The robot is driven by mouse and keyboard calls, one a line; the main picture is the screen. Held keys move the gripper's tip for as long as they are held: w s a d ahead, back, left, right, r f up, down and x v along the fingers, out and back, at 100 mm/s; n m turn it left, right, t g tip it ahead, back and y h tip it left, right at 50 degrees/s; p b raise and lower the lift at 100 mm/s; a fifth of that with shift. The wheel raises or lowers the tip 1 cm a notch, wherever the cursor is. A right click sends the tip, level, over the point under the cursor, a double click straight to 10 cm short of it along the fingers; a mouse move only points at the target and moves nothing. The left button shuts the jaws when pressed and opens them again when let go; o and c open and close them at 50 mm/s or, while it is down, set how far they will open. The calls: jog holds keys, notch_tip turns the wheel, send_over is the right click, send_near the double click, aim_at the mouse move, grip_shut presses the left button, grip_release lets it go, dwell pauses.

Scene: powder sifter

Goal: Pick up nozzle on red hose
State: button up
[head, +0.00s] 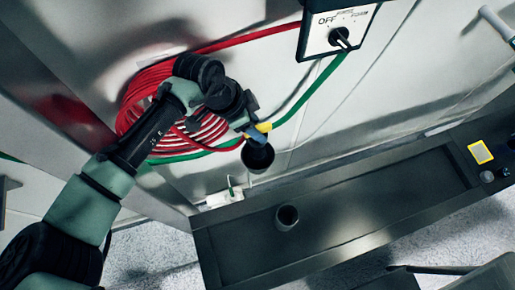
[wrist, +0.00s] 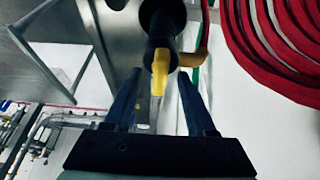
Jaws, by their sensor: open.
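The nozzle is dark with a yellow part (head: 263,127) and hangs in front of the wall, right of the coiled red hose (head: 150,90). A dark round-mouthed piece (head: 257,156) shows just below it; I cannot tell whether it belongs to the nozzle. In the wrist view the nozzle's black body (wrist: 162,25) and yellow lever (wrist: 160,70) are ahead of my gripper (wrist: 159,76). The two fingers are apart, one on each side of the yellow lever in the picture. I cannot tell whether they touch it. In the head view my gripper (head: 244,120) is beside the nozzle.
A switch box (head: 335,30) marked OFF is on the wall above right. A green hose (head: 310,92) runs close by the nozzle. Below is a dark trough-like surface (head: 350,215) with a small cup (head: 287,217) on it. A white box (head: 222,198) sits low on the wall.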

grip_shut()
jog(key=shift+r, duration=0.15)
dwell(1.2)
